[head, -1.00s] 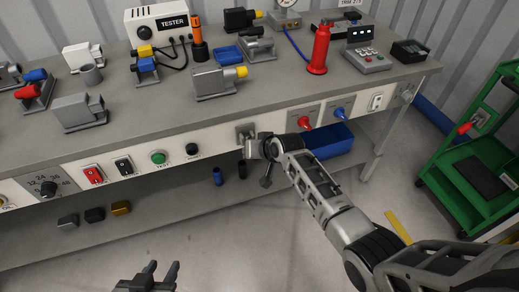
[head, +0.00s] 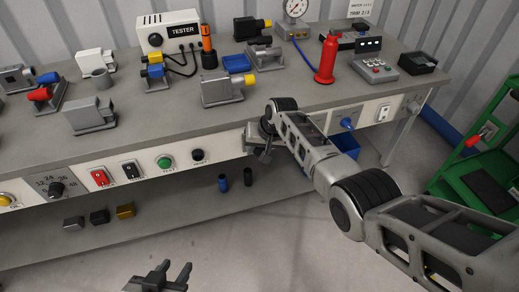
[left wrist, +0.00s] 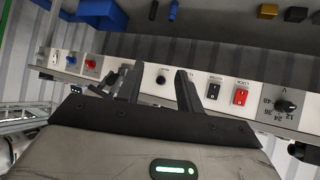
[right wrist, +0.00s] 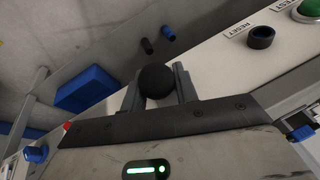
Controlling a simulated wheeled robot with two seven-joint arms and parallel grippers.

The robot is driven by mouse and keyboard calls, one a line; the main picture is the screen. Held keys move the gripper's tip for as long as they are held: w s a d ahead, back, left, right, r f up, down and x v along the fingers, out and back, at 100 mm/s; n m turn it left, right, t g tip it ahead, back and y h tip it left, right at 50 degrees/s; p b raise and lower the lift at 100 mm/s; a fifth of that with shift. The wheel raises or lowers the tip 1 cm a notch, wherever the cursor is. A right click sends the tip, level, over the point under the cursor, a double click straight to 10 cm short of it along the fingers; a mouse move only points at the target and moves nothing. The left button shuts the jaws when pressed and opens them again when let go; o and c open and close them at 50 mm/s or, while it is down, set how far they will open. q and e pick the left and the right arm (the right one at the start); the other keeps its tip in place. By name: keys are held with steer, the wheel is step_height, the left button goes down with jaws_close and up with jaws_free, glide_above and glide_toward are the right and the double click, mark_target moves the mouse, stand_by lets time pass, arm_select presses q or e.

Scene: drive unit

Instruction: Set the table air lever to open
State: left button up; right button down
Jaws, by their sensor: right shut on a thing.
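The table air lever appears to be the one with the black ball knob (right wrist: 156,80) in the right wrist view, on the bench's front panel beside the RESET button (right wrist: 260,37). My right gripper (right wrist: 157,92) has a finger on each side of the ball and is shut on it. In the head view my right gripper (head: 258,143) is at the panel and covers most of the lever, so its setting cannot be read. My left gripper (head: 172,272) is open and empty, low in front of the bench; its parted fingers also show in the left wrist view (left wrist: 157,82).
A blue knob (head: 347,123) and a white switch (head: 383,113) sit on the panel to the right. The green TEST button (head: 165,162) and rocker switches are to the left. A blue bin (head: 345,144) is below. A green cart (head: 480,180) stands at right.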

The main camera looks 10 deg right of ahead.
steer(key=c, duration=1.1)
jaws_free()
steer(key=shift+r, duration=0.25)
steer(key=p+v, duration=0.2)
steer(key=v, duration=0.1)
steer(key=shift+d+r, duration=0.1)
steer(key=shift+r, duration=0.25)
arm_select(q)
steer(key=shift+a+r+p, duration=0.2)
steer(key=shift+r+p, duration=0.3)
steer(key=shift+a+r+p, duration=0.15)
steer(key=shift+r+p, duration=0.3)
arm_select(e)
steer(key=v, duration=1.1)
steer(key=shift+s+d+r, duration=0.1)
steer(key=shift+s+r, duration=0.1)
steer(key=shift+r, duration=0.1)
arm_select(q)
steer(key=shift+s+f, duration=0.1)
